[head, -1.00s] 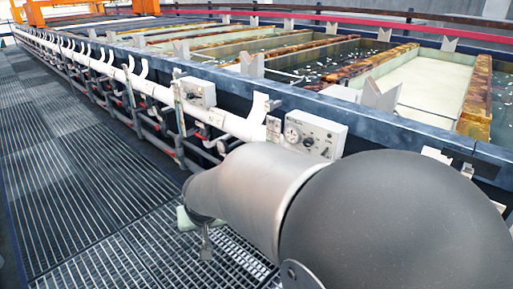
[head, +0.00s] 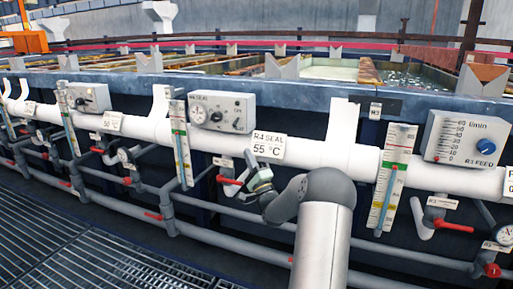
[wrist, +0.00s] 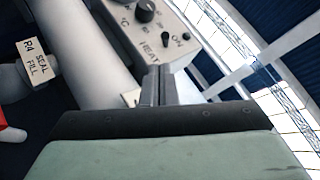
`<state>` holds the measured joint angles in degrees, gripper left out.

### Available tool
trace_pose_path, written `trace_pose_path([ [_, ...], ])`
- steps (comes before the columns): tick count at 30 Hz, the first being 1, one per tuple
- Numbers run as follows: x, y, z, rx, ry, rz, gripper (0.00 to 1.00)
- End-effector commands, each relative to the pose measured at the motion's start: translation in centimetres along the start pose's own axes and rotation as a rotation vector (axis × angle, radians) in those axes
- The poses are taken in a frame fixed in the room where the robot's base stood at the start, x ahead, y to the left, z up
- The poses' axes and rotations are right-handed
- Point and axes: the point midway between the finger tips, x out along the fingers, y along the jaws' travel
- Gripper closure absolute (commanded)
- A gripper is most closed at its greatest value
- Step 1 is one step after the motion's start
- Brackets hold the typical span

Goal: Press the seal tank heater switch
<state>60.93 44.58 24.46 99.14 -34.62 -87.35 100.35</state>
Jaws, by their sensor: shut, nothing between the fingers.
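The seal tank's control box, marked R4 SEAL (head: 221,112), is a pale grey box with a dial on the tank side. In the wrist view the box (wrist: 180,14) shows a black knob (wrist: 145,11), the word HEAT and small black switch parts (wrist: 164,40) near it. I cannot tell the switch's position. My gripper (head: 250,158) is shut and empty, below and right of the box in the head view. In the wrist view its closed fingertips (wrist: 158,78) point toward the HEAT end of the box, apparently short of it.
A white pipe (head: 340,157) runs along the tank below the box, with the R4 SEAL 55 °C sign (head: 268,146). Red-handled valves and a FILL tag (wrist: 37,63) are close by. An R3 FEED box (head: 467,140) is at right. The grating walkway (head: 80,255) is clear.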

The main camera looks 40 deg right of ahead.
Motion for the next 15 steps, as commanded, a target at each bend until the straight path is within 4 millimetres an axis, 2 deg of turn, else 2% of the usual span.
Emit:
trace_pose_path([
  [3,-0.65,-0.14,-0.77,0.024,0.001,-0.038,1.00],
  [15,-0.16,-0.27,-0.76,0.025,0.000,-0.041,1.00],
])
